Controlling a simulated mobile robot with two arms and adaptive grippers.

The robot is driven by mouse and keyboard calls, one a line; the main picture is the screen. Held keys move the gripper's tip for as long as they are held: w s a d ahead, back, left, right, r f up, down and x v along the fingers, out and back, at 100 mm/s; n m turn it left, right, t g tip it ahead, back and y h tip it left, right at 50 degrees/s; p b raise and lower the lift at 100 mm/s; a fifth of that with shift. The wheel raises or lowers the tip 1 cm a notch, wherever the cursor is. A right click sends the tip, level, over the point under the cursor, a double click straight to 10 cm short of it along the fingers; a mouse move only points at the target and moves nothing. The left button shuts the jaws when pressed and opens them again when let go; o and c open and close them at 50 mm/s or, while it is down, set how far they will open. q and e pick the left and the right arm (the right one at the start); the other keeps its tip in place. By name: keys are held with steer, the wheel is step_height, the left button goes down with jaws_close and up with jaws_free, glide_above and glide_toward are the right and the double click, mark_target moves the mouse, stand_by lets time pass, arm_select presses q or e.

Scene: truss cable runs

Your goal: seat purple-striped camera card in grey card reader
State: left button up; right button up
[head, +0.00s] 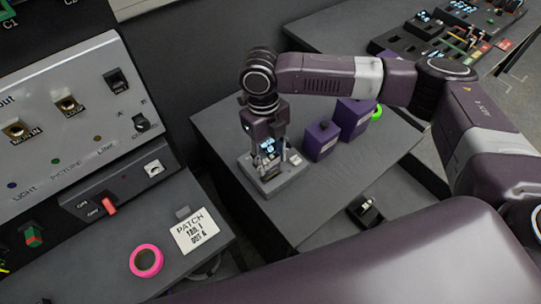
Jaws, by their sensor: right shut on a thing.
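My right gripper (273,158) points down over the grey card reader (291,183), a low grey block with a white label on its front, on the dark bench at the middle. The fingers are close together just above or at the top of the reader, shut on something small. The purple-striped camera card is mostly hidden by the fingers, and its stripe cannot be made out. I cannot tell whether the card is in the reader's slot or above it. My left gripper is not in view.
A sloped grey panel (72,120) stands at left. A pink tape roll (146,261) and a patch note (196,231) lie at lower left. The bench's front right is clear.

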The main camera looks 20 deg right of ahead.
steer(key=shift+p, duration=0.4)
stand_by(0.3)
steer(key=shift+f+p, duration=0.4)
steer(key=shift+f, duration=1.25)
stand_by(2.0)
steer(key=o, duration=1.6)
steer(key=shift+c, duration=0.2)
step_height(320, 180, up, 8)
steer(key=p, duration=0.7)
steer(key=shift+f+p, duration=0.2)
steer(key=shift+p, duration=0.1)
